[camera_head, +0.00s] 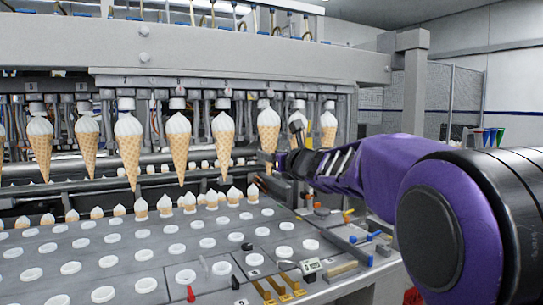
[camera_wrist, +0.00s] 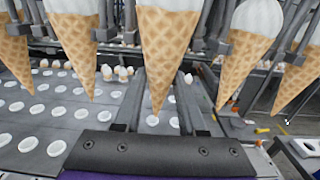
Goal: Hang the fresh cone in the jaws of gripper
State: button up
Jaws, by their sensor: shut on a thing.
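My gripper (camera_head: 297,132) is at the right part of the row of hanging cones in the head view. In the wrist view its two dark fingers (camera_wrist: 158,100) stand on either side of a waffle cone (camera_wrist: 167,50) with a white top and point-down tip. My gripper is shut on this cone, which looks upright. In the head view my gripper hides most of it. Its top is near the level of the neighbouring cones, under the machine's row of grippers (camera_head: 222,103). I cannot tell whether machine jaws hold it, as its top is cut off in the wrist view.
Several cones hang close on both sides, such as one to the left (camera_head: 268,128) and one to the right (camera_head: 328,128). Below is a grey tray conveyor (camera_head: 140,245) with white-rimmed holes and a row of seated cones. Small tools lie near its right edge.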

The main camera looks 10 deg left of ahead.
jog(key=shift+p+x, duration=0.3)
jog(key=shift+x, duration=1.5)
jog(key=shift+f+b, duration=0.45)
jog(key=shift+b, duration=0.4)
dwell(0.8)
jog(key=o, duration=1.3)
jog(key=shift+v, duration=4.5)
